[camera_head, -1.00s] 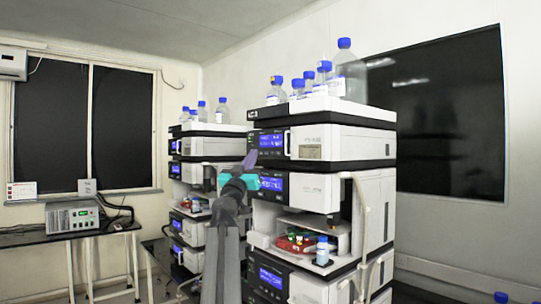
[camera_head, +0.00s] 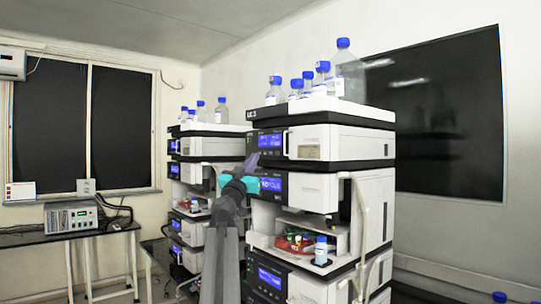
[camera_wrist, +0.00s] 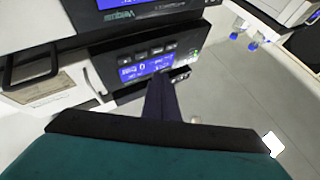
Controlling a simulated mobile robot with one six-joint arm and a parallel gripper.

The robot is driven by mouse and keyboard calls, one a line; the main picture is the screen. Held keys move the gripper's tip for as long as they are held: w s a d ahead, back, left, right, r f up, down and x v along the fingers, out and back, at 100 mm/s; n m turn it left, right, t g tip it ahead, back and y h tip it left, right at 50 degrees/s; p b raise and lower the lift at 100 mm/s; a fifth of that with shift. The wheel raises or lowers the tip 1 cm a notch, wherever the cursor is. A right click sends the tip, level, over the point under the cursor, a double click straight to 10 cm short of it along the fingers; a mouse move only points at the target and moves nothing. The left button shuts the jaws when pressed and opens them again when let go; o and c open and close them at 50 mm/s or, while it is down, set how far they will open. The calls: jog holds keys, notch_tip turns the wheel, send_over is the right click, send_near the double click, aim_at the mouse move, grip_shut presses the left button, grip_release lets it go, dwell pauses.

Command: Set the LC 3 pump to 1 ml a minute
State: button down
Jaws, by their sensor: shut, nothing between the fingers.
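The near stack carries an LC 3 label (camera_head: 252,114) on its top tray. Its upper module has a lit blue display (camera_head: 271,141), and a second lit display (camera_head: 271,185) sits on the module below. I cannot tell from the blurred text which module is the pump or what flow is set. My gripper (camera_head: 252,161) is shut and empty in front of the stack's left side, overlapping the displays' left edges. In the wrist view, the shut dark fingers (camera_wrist: 163,88) point at a panel with a lit display (camera_wrist: 147,67) and a row of small buttons (camera_wrist: 155,51). Contact cannot be judged.
Blue-capped bottles (camera_head: 345,75) stand on the near stack's top. A tube (camera_head: 362,225) hangs along its front right. A second stack (camera_head: 203,148) stands behind to the left. A bench with a grey instrument (camera_head: 72,216) is at the far left.

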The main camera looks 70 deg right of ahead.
aim_at(271, 153)
jog(key=a+m+t+y+p, duration=0.1)
jog(key=m, duration=0.1)
jog(key=w+a+r+m+t+y+p, duration=0.1)
jog(key=m+t, duration=0.1)
jog(key=m, duration=0.1)
jog(key=w+a+r+m+t+y+p, duration=0.1)
jog(key=a+m+t+y, duration=0.1)
jog(key=m, duration=0.1)
jog(key=shift+w, duration=0.1)
dwell(1.1)
jog(key=shift+p, duration=0.3)
jog(key=shift+s+d+p, duration=0.8)
jog(key=shift+d+p, duration=0.1)
jog(key=shift+d, duration=0.3)
jog(key=shift+s+d+p, duration=0.8)
jog(key=shift+d+p, duration=0.05)
jog(key=shift+d, duration=0.4)
jog(key=shift+s+d+p, duration=0.8)
jog(key=shift+d+p, duration=0.1)
jog(key=shift+d, duration=0.3)
